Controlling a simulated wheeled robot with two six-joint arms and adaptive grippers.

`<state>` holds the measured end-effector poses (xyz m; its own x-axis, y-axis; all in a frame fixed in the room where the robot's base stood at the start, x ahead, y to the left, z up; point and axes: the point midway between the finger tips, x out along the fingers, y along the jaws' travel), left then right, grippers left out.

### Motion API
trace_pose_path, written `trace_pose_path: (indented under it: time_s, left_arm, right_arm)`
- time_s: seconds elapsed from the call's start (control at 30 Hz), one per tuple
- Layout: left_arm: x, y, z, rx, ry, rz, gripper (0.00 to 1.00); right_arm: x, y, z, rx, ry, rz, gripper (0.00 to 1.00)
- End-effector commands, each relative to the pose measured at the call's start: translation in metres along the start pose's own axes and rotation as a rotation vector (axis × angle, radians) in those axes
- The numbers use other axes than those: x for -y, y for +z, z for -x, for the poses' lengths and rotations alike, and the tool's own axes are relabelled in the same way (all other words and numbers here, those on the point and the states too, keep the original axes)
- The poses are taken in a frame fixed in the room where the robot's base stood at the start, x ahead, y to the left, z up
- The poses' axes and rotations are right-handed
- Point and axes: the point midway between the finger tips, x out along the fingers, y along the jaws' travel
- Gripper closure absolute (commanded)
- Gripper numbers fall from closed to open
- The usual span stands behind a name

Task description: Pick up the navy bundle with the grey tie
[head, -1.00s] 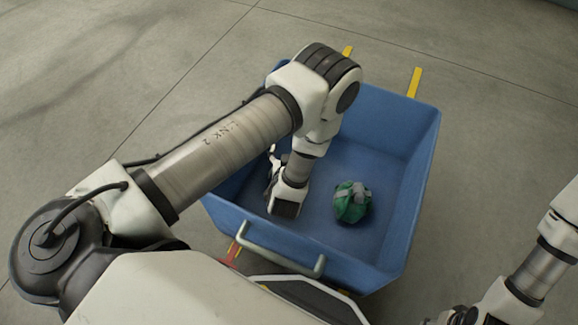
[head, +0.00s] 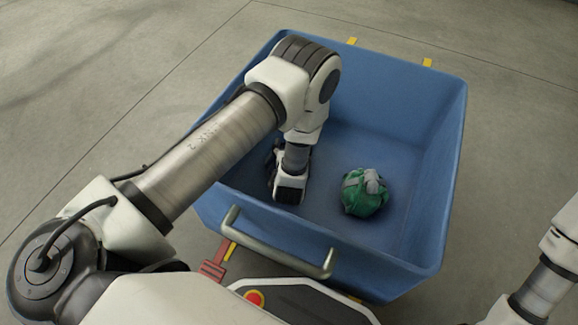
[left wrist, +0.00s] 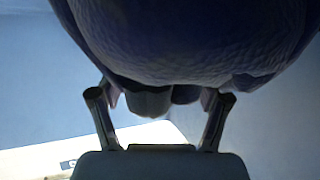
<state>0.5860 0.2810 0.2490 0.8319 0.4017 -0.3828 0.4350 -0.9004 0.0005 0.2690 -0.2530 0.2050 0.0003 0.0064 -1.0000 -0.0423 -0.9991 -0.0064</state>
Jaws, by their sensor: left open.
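The navy bundle (left wrist: 190,35) fills the top of the left wrist view, very close to the camera. Greyish tie ends (left wrist: 150,101) hang at its lower side, between the fingers. My left gripper (left wrist: 160,98) is open, with one finger on each side of these ends; I cannot tell whether it touches them. In the head view my left arm reaches down into the blue bin, and its wrist hides the bundle there, or nearly all of it. My right gripper is out of view; only part of the right arm shows at the lower right.
The blue bin (head: 420,185) has high walls and a metal handle (head: 275,245) on its near side. A green bundle with a grey tie (head: 364,192) lies on the bin floor, right of my left wrist. The floor between them is clear.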

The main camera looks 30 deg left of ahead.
Motion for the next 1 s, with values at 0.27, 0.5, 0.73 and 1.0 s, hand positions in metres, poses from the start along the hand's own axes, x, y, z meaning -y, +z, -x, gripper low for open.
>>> trace_pose_path:
  time_s: [0.27,0.5,0.73,1.0]
  left_arm:
    - [0.000,-0.001,0.000,0.001,0.000,-0.001,0.56]
    - [0.000,0.000,0.001,0.003,0.001,0.000,1.00]
    - [-0.001,-0.001,0.001,0.002,0.002,0.001,1.00]
    - [-0.001,-0.038,0.015,0.001,0.002,0.001,1.00]
  right_arm:
    - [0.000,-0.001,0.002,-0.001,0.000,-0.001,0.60]
    - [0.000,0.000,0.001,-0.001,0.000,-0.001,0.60]
    - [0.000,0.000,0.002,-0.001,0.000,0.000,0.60]
    - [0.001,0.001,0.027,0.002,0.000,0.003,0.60]
